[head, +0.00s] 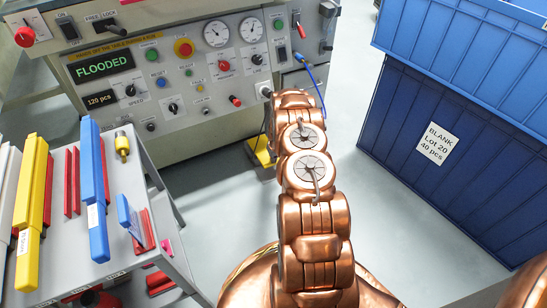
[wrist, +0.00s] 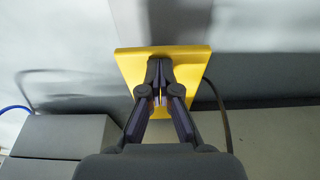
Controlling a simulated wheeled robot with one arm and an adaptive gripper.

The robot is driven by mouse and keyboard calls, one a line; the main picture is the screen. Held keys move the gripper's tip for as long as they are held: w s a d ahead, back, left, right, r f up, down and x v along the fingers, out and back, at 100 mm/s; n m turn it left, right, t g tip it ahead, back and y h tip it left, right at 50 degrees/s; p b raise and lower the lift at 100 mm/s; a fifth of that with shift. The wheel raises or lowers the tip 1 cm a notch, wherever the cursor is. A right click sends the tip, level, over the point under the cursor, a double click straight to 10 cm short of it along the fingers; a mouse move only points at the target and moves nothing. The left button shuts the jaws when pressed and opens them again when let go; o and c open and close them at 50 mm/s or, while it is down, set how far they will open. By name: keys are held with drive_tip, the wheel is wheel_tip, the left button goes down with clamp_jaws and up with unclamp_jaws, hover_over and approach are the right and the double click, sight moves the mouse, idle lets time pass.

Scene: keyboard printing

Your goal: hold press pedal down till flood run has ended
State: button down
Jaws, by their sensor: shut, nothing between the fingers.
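The yellow press pedal (wrist: 192,62) lies on the floor in the wrist view, with my gripper (wrist: 160,98) directly over it. The fingers are closed together with nothing between them, and the tips appear at the pedal's face. I cannot tell how far the pedal is pressed. In the head view part of the yellow pedal (head: 263,158) shows at the foot of the machine, behind my copper arm, which hides my gripper. The machine's display (head: 103,64) reads "FLOODED" in green.
The control panel (head: 180,75) has several knobs, buttons and two gauges. A grey cart (head: 130,178) with coloured squeegee-like bars stands at the left. Blue crates (head: 395,125) labelled "BLANK Lot 20 40 pcs" stand at the right. A dark cable (wrist: 222,115) runs beside the pedal. Floor is clear between arm and crates.

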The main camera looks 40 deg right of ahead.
drive_tip(key=v, duration=0.1)
drive_tip(key=p+v, duration=0.1)
drive_tip(key=v, duration=0.3)
drive_tip(key=shift+w+r+p, duration=0.25)
drive_tip(key=shift+r+p, duration=0.05)
drive_tip(key=shift+p, duration=0.1)
drive_tip(key=s+p+v, duration=0.2)
drive_tip(key=p+v, duration=0.2)
drive_tip(key=v, duration=1.3)
drive_tip(key=shift+s+a, duration=0.2)
drive_tip(key=shift+a, duration=0.2)
drive_tip(key=shift+r, duration=0.1)
